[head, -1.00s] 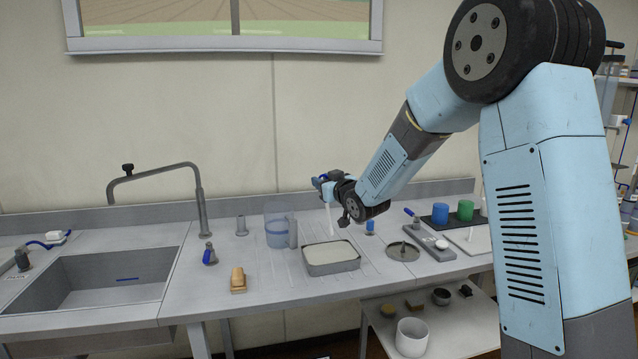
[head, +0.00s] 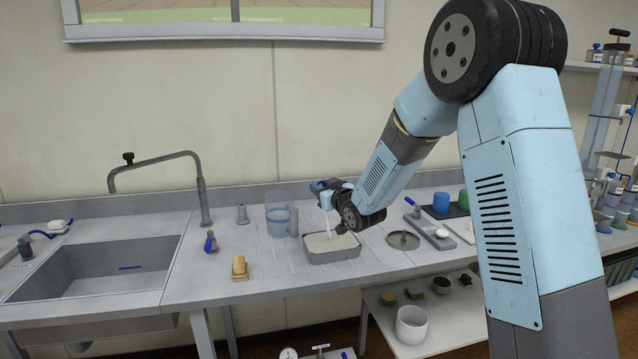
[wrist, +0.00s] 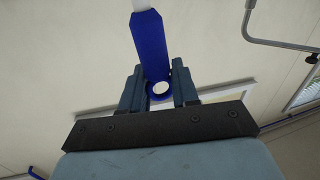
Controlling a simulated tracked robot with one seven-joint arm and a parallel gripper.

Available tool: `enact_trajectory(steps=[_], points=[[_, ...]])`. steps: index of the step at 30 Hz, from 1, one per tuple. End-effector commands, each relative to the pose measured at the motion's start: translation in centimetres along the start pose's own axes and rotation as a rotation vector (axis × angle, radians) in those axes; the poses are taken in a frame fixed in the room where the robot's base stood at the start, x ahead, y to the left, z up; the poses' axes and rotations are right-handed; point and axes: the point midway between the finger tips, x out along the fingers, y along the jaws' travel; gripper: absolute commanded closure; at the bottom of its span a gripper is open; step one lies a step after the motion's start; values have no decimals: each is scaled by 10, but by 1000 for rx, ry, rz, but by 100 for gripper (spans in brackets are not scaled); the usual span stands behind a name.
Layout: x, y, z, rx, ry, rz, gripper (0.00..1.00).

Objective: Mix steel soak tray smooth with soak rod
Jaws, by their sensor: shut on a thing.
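The steel soak tray (head: 336,258) is a shallow grey rectangular pan on the ribbed bench top, filled with a pale, flat-looking material (head: 318,243). My gripper (head: 323,187) is above the tray's back left part and is shut on the soak rod. The rod's white shaft (head: 328,226) points down, nearly upright, with its lower end at the pale fill. I cannot tell how deep it sits. In the wrist view the rod's blue handle (wrist: 148,42) is between the fingers of my gripper (wrist: 158,90).
A wooden brush (head: 239,267) lies to the left. A round metal dish (head: 402,240) sits to the right. A sink (head: 95,265) is at the left.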

Motion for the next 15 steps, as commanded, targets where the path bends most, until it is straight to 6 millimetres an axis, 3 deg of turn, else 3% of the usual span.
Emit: enact_trajectory(steps=[15], points=[[0, 1, 33, 0, -1, 1, 100]])
